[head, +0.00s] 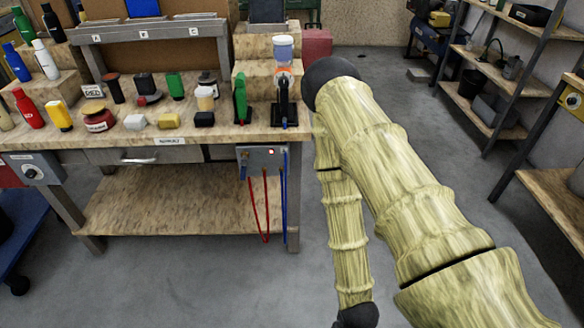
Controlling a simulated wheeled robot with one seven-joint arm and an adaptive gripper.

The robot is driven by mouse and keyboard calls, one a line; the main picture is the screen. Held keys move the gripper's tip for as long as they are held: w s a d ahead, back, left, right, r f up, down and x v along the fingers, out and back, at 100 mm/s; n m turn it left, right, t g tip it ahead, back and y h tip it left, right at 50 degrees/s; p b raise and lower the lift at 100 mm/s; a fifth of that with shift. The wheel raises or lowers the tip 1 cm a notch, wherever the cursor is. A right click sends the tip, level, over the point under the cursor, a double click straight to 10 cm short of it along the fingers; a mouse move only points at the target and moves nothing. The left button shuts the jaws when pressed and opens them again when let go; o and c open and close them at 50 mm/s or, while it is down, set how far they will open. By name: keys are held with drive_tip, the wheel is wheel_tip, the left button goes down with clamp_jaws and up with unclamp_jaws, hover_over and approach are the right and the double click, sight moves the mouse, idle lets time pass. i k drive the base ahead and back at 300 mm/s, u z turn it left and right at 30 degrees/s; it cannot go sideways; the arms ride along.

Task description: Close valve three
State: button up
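I cannot make out a valve marked three in the head view. A small grey metal panel (262,160) is fixed to the front right of the workbench (220,133), with a small knob or fitting on it. A red hose (266,215) and a blue hose (285,195) hang from it. A grey box with a dial (32,168) is at the bench's left end; its markings are too small to read. My arm folds down through the middle right of the view, to the right of the bench. My gripper is out of the picture.
The bench top holds bottles, small blocks and a green-handled tool (240,100). A lower shelf (180,200) is bare. Metal shelving (490,95) stands at the right. A blue cart (20,225) is at the left edge. Floor in front of the bench is clear.

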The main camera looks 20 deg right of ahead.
sight(243, 162)
drive_tip(key=z, duration=0.15)
drive_tip(key=k, duration=0.5)
drive_tip(key=u, duration=1)
drive_tip(key=i, duration=0.65)
drive_tip(key=z, duration=1.35)
